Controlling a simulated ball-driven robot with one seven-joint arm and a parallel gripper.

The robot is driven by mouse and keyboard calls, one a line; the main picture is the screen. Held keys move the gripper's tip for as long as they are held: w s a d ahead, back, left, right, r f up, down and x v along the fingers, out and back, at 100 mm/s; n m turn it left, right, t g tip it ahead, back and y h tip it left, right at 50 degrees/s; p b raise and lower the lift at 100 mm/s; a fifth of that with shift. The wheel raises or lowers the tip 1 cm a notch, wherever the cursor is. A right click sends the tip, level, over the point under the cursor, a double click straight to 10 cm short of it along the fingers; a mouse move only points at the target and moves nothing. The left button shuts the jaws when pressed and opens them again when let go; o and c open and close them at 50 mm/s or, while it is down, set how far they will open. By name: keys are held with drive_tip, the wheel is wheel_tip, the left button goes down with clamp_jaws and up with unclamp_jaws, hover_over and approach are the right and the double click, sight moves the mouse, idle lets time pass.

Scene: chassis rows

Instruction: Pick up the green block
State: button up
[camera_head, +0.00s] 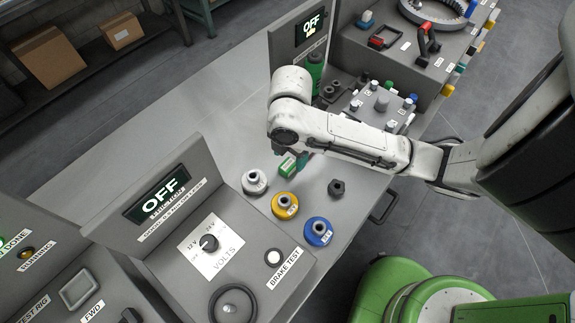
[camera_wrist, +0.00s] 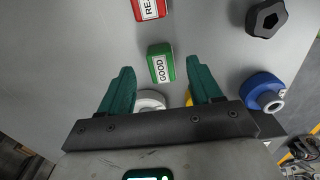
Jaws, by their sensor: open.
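The green block (camera_wrist: 160,63), with a white label reading GOOD, lies on the grey bench ahead of my fingertips in the wrist view. In the head view the green block (camera_head: 287,167) shows just left of my fingers, partly covered by them. My gripper (camera_wrist: 161,72) has its two dark green fingers spread wide and holds nothing. The block appears in line with the gap between them. In the head view my gripper (camera_head: 303,161) hangs over the bench under the white arm, mostly hidden; its height above the bench is hard to tell.
White (camera_head: 255,181), yellow (camera_head: 285,205) and blue (camera_head: 318,231) round parts stand in a row near the block. A black nut (camera_head: 336,187) lies to the right. A red block (camera_wrist: 151,9) lies beyond the green one. A control panel (camera_head: 200,239) stands nearby; bench space at left is clear.

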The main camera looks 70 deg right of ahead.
drive_tip(key=shift+f, duration=1.2)
drive_tip(key=shift+c, duration=0.5)
drive_tip(key=c, duration=1)
